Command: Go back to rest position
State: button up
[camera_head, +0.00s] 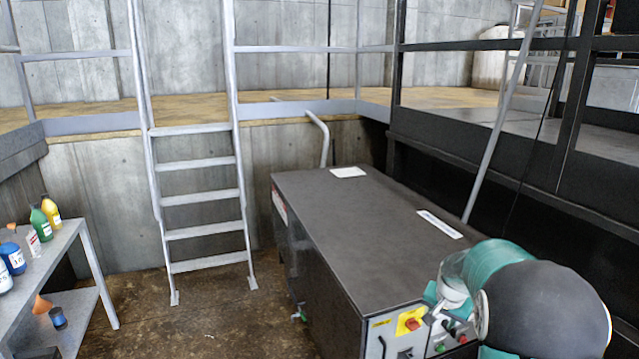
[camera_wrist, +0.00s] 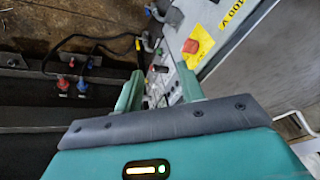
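My arm (camera_head: 540,305) reaches in from the lower right of the head view, in front of the dark compactor box (camera_head: 350,215). My gripper (camera_wrist: 160,70) shows in the wrist view with its two teal fingers apart and nothing held between them. Beyond the fingers is the compactor's control panel, with a red emergency button (camera_wrist: 190,46) on a yellow plate to the right of the fingers. The same red button (camera_head: 411,323) shows on the box's front in the head view. My fingertips are not clearly visible in the head view.
A metal ladder (camera_head: 200,197) leans on the concrete ledge behind. A grey table (camera_head: 75,237) with several bottles stands at left. A dark railed platform (camera_head: 500,155) is at right. Brown floor (camera_head: 225,310) between table and compactor is clear.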

jog(key=s+a+r+n+t, duration=0.1)
jog(key=s+a+r+n, duration=0.1)
jog(key=s+a+r, duration=0.4)
jog(key=s+a+r+n, duration=0.1)
jog(key=s+a+r, duration=0.2)
jog(key=s+r, duration=0.6)
jog(key=s+a+r+n, duration=0.1)
jog(key=s+a+n, duration=0.1)
jog(key=s, duration=0.7)
jog(key=s+a+n+y, duration=0.1)
jog(key=s+a, duration=0.3)
jog(key=s, duration=0.6)
jog(key=shift+r+n+t, duration=0.35)
jog(key=shift+n+t, duration=0.05)
jog(key=shift+n, duration=0.2)
